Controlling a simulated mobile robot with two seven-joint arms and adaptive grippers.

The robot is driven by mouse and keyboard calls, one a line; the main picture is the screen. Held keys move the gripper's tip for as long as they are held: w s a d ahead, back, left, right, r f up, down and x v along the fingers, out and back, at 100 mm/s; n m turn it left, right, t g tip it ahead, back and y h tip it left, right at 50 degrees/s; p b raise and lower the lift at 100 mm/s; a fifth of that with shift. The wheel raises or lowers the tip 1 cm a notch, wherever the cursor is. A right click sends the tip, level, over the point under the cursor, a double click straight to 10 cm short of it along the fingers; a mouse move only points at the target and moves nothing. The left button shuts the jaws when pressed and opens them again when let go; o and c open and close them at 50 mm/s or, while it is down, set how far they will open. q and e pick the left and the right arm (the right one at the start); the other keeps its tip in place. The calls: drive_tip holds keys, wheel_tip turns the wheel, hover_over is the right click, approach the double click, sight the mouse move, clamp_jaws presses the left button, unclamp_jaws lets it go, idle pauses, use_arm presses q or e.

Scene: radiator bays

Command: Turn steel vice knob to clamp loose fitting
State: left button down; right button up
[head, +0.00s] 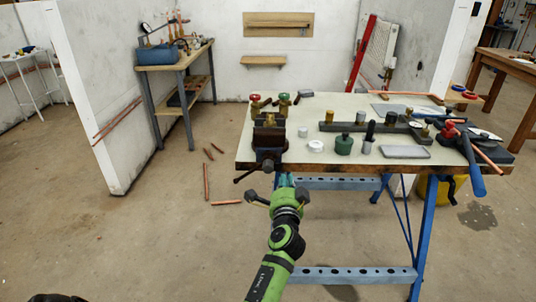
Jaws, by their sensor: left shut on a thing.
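The dark vice (268,142) is fixed at the front left edge of the workbench. Its dark handle bar (245,175) slants down to the left below the jaws. A brass fitting (269,120) shows at the top of the vice; I cannot tell how tightly it sits. My left gripper (285,181), on its green arm, is at the front of the vice, just below the bench edge. It is shut at the vice's knob end; the fingers and wrist hide the knob and the contact. My right gripper is not in view.
The workbench (300,115) holds valves with red and green handles (284,100), a white ring (316,145), a green pot (344,144) and a red-headed tool with a blue handle (473,165). Blue bench legs (421,235) stand right of my arm. Copper pipes (206,182) lie on the floor left.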

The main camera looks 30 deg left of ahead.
use_arm(q)
drive_tip(key=m+p, duration=0.5)
drive_tip(key=m, duration=0.6)
drive_tip(key=shift+a+m+p, duration=0.15)
drive_tip(key=shift+m+p, duration=0.2)
drive_tip(key=shift+m, duration=0.05)
